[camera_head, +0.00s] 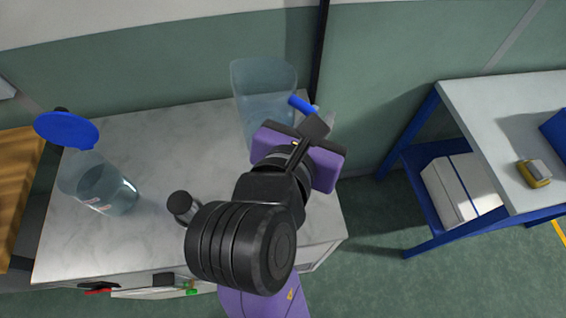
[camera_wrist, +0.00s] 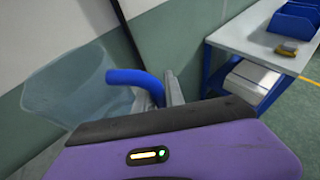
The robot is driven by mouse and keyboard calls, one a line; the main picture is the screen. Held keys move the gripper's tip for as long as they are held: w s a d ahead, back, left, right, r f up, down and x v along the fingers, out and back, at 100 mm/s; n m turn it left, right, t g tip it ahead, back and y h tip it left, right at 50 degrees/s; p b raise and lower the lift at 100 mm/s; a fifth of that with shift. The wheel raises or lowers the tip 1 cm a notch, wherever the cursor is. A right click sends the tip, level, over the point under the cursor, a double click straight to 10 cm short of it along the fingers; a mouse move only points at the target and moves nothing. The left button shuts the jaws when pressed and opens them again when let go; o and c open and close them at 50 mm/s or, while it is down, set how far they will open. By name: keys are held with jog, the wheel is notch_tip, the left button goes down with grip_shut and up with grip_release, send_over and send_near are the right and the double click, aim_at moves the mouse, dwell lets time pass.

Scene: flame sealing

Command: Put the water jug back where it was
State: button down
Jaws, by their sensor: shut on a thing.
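The water jug (camera_head: 262,88) is a clear, bluish vessel with a blue handle (camera_head: 302,105). It is at the back right of the marble-topped cabinet (camera_head: 150,140), and my arm hides its lower part. My gripper (camera_head: 318,118) is shut on the blue handle. In the wrist view the jug (camera_wrist: 70,90) is tilted in the picture, and its handle (camera_wrist: 135,78) is beside the fingers (camera_wrist: 172,92). I cannot tell whether the jug's base touches the top.
A clear container (camera_head: 98,188) with an open blue lid (camera_head: 67,130) stands at the left, holding water and small pale items. The cabinet's middle is mostly clear. A wall is close behind. A blue-framed table (camera_head: 500,105) stands apart at the right, with a yellow-grey device (camera_head: 534,173).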

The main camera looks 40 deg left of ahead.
jog(key=f, duration=0.6)
jog(key=f+b, duration=0.1)
jog(key=f, duration=0.6)
jog(key=f+b, duration=0.1)
jog(key=f, duration=0.5)
jog(key=shift+w+a+f, duration=0.1)
jog(key=shift+w+f, duration=0.2)
jog(key=shift+f, duration=0.2)
jog(key=c, duration=1.4)
grip_release()
jog(key=shift+f, duration=0.1)
jog(key=v, duration=1.2)
